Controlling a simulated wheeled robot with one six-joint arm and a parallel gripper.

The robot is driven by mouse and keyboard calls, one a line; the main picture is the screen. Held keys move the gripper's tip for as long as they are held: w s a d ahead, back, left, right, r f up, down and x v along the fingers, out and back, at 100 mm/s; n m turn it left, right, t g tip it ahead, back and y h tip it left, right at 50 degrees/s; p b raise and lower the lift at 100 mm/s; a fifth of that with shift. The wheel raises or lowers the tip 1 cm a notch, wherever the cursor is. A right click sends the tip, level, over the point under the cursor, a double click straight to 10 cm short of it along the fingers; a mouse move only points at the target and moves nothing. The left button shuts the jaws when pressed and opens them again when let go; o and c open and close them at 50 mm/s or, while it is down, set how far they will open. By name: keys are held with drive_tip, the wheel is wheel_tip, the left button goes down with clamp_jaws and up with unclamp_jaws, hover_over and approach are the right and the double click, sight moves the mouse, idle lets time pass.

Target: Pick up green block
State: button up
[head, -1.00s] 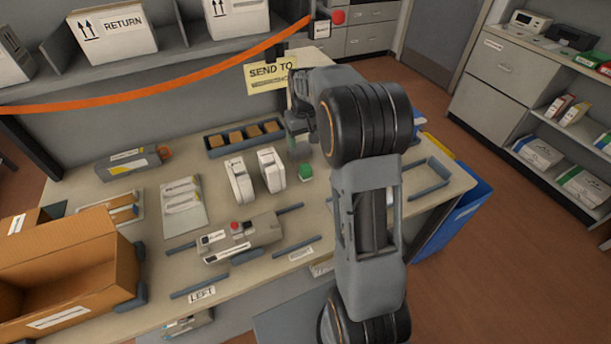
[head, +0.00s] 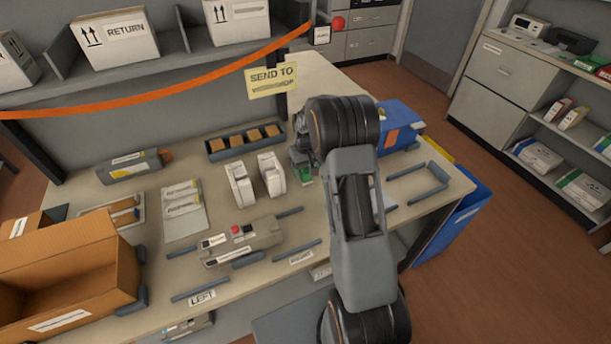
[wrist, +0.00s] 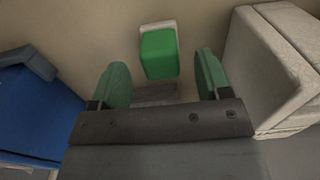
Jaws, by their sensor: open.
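The green block (wrist: 158,54) lies on the table, ahead of and between the two green fingers of my gripper (wrist: 163,76) in the wrist view. The fingers are open and apart, with nothing between them that I can see touching. A pale edge shows behind the block.
Two white boxes (head: 240,184) stand close left of my gripper; a pale box (wrist: 275,68) is near the right finger in the wrist view. A blue bin (head: 398,130) stands right behind my arm. A tray of brown blocks (head: 245,141) lies behind.

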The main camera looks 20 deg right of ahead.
sight(305, 170)
drive_tip(key=shift+f+p, duration=0.3)
drive_tip(key=shift+f, duration=1.6)
drive_tip(key=c, duration=1)
drive_tip(key=shift+o, duration=0.2)
drive_tip(key=shift+w+r, duration=0.1)
drive_tip(key=shift+r, duration=0.05)
drive_tip(key=shift+r, duration=0.6)
drive_tip(key=s+d+r+b, duration=0.3)
drive_tip(key=s+d+r, duration=0.2)
drive_tip(key=s+r, duration=0.6)
drive_tip(key=shift+s+r, duration=0.3)
drive_tip(key=shift+s, duration=0.75)
drive_tip(key=shift+d, duration=0.1)
